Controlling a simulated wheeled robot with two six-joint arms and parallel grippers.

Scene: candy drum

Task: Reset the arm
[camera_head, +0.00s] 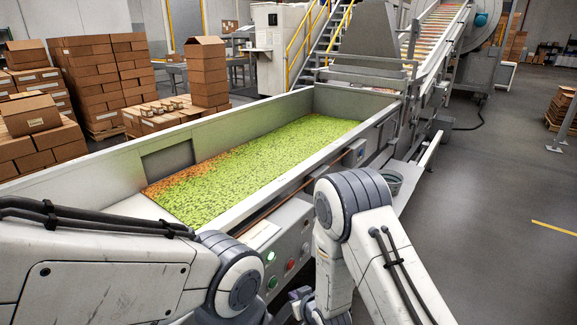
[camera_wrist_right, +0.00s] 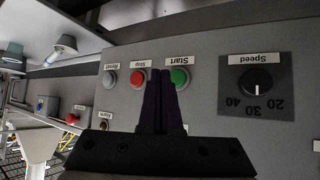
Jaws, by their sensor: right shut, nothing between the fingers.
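My right gripper (camera_wrist_right: 160,78) is shut and empty. In the right wrist view, which is upside down, its dark fingers point at a grey control panel (camera_wrist_right: 215,110). The tips overlap the gap between the green Start button (camera_wrist_right: 179,77) and the red Stop button (camera_wrist_right: 138,77); I cannot tell whether they touch the panel. A grey button (camera_wrist_right: 109,79) sits beside Stop. A black Speed knob (camera_wrist_right: 257,79) is on the other side. In the head view, both my arms reach in from the bottom, and my left gripper does not show.
A long metal trough (camera_head: 330,102) holds green and orange candy (camera_head: 250,165). The panel's green and red buttons (camera_head: 291,265) show between my arms. Cardboard boxes (camera_head: 98,75) are stacked at left. A conveyor (camera_head: 440,30) rises at the back. The floor (camera_head: 490,200) at right is mostly clear.

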